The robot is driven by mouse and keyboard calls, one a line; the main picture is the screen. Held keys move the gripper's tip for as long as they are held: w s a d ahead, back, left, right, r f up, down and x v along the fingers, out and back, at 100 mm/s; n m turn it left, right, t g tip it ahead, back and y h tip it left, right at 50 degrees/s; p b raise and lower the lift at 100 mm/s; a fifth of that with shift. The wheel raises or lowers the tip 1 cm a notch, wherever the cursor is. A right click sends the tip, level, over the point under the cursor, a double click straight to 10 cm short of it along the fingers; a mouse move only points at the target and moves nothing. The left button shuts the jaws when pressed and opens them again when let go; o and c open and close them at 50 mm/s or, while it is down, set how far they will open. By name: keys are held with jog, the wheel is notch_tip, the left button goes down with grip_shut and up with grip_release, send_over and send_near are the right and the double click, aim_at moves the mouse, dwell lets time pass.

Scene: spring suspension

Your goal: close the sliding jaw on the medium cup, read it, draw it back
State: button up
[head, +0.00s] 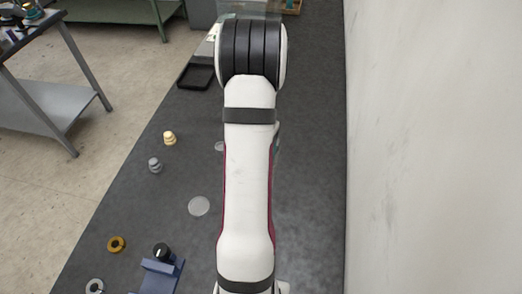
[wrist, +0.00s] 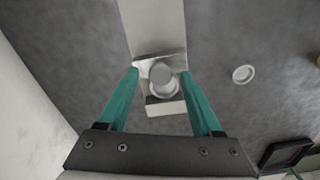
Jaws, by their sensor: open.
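In the wrist view, my gripper (wrist: 160,74) is open, with its two teal fingers pointing at a small metal fixture. A silvery round cup (wrist: 162,76) sits on the fixture between the fingertips, with a gap to each finger in the picture. A pale block (wrist: 167,107) lies on the near side of the cup, and a light flat rail (wrist: 153,25) runs away from its far side. I cannot tell which part is the sliding jaw. No scale reading is legible. In the head view my arm hides the gripper and fixture.
A pale round dish (wrist: 243,74) lies right of the fixture. In the head view, a black tray (head: 196,77), yellow stacked piece (head: 169,138), grey stacked piece (head: 155,165), clear disc (head: 199,206), brass ring (head: 116,244) and blue stand (head: 160,275) lie left of my arm. A wall (head: 430,150) bounds the right.

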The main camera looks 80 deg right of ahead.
jog(key=shift+f, duration=0.2)
grip_shut()
dwell(1.3)
